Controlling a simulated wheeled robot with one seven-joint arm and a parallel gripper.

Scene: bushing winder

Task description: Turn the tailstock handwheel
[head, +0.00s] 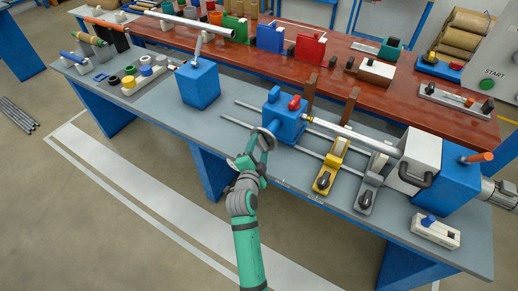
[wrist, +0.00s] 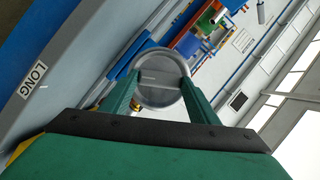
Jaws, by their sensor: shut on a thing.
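The tailstock (head: 286,118) is a blue block with a red lever on top, standing on two rails on the grey bench. Its grey handwheel (head: 265,134) is on its near left side, partly hidden by my gripper. My gripper (head: 261,143) is at the handwheel, reaching up from the bench's front edge. In the wrist view, the round handwheel (wrist: 157,52) sits between the two green fingers of my gripper (wrist: 161,80).
A blue stand (head: 199,84) is to the left on the bench. Yellow (head: 331,166) and grey (head: 373,182) clamp blocks are to the right, near the long shaft (head: 350,134). A red-brown table (head: 330,75) with tools is behind. A "LONG" label (wrist: 34,79) shows in the wrist view.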

